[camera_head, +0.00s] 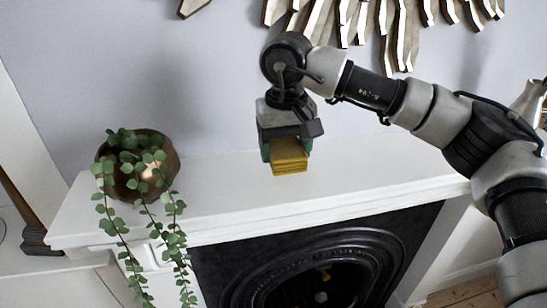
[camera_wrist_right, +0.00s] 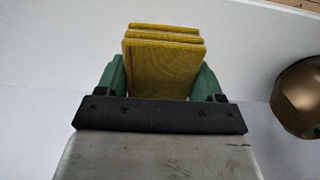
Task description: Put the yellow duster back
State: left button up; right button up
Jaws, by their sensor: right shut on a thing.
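The yellow duster (camera_head: 288,157) is a folded, layered block. My right gripper (camera_head: 286,150) is shut on it, with the duster sticking out below the fingers. In the head view it hangs over the white mantelpiece (camera_head: 235,205); I cannot tell whether it touches the surface. In the right wrist view the duster (camera_wrist_right: 163,65) sits between the two green fingers of my right gripper (camera_wrist_right: 162,80). My left gripper is not in view.
A brown round pot (camera_head: 170,165) with a trailing green plant stands at the mantel's left end. It shows as a bronze curve in the right wrist view (camera_wrist_right: 298,97). A pale vase (camera_head: 528,100) is at the far right. The middle of the mantel is clear. A dark fireplace (camera_head: 320,250) is below.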

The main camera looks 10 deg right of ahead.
aim_at(274, 180)
jog(key=shift+w+a+f+p, duration=0.4)
jog(key=shift+w+a+f, duration=0.35)
jog(key=shift+a+f, duration=0.15)
notch_tip(274, 180, down, 3)
jog(key=shift+s+f+p, duration=0.1)
jog(key=shift+s+p, duration=0.05)
jog(key=shift+p, duration=0.8)
jog(key=shift+f, duration=0.2)
jog(key=shift+f+b, duration=0.25)
jog(key=shift+b, duration=0.05)
jog(key=o, duration=0.8)
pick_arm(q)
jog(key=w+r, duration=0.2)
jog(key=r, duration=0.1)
pick_arm(e)
jog(key=shift+r, duration=0.1)
jog(key=shift+r, duration=0.1)
